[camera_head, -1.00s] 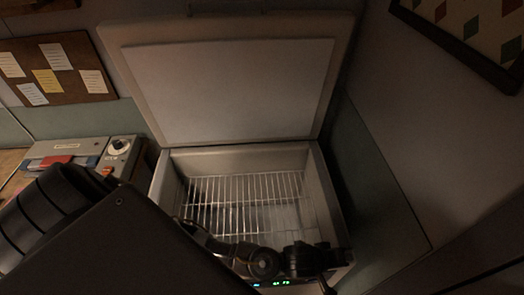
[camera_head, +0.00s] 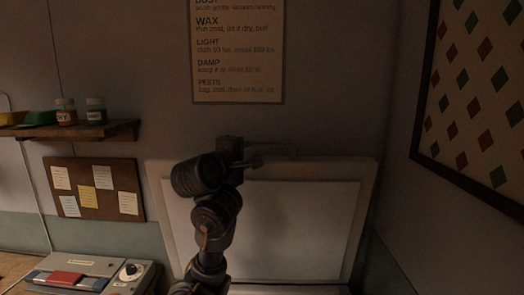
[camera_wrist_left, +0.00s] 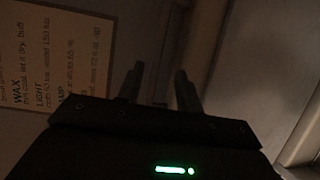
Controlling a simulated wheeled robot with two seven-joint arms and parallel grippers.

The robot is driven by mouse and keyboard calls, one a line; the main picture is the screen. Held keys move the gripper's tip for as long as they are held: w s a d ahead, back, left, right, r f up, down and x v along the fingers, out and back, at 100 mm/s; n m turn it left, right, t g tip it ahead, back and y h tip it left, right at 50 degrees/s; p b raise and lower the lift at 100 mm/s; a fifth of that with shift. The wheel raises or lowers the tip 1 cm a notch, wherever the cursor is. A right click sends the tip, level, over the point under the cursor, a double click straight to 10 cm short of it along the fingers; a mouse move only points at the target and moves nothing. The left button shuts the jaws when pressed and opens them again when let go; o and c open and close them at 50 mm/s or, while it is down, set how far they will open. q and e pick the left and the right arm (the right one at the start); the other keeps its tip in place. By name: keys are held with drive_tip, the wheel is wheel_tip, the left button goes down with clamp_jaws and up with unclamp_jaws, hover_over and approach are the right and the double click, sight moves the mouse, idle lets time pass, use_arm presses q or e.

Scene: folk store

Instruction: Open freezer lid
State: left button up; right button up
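The freezer lid (camera_head: 315,225) stands raised, nearly upright against the back wall in the head view, its pale inner panel facing me. The freezer's body is almost wholly below the picture. My left arm rises in front of the lid. My left gripper (camera_head: 272,156) is at the lid's top edge, pointing right; I cannot tell whether it touches the lid. In the left wrist view, its two fingers (camera_wrist_left: 160,75) are apart with nothing between them. A pale edge at the right of that view may be the lid. My right gripper is not in view.
A poster (camera_head: 237,60) hangs above the lid. A corkboard (camera_head: 97,205) and a shelf with jars (camera_head: 100,132) are on the left wall area. A device with a dial (camera_head: 85,270) stands at lower left. A framed patterned panel (camera_head: 480,110) hangs at right.

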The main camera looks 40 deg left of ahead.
sight(262, 147)
use_arm(q)
drive_tip(key=b+x, duration=0.1)
drive_tip(key=x, duration=0.8)
drive_tip(key=shift+w+a+f, duration=0.15)
drive_tip(key=shift+w, duration=0.1)
drive_tip(key=shift+w+a, duration=0.25)
drive_tip(key=shift+w, duration=0.35)
clamp_jaws()
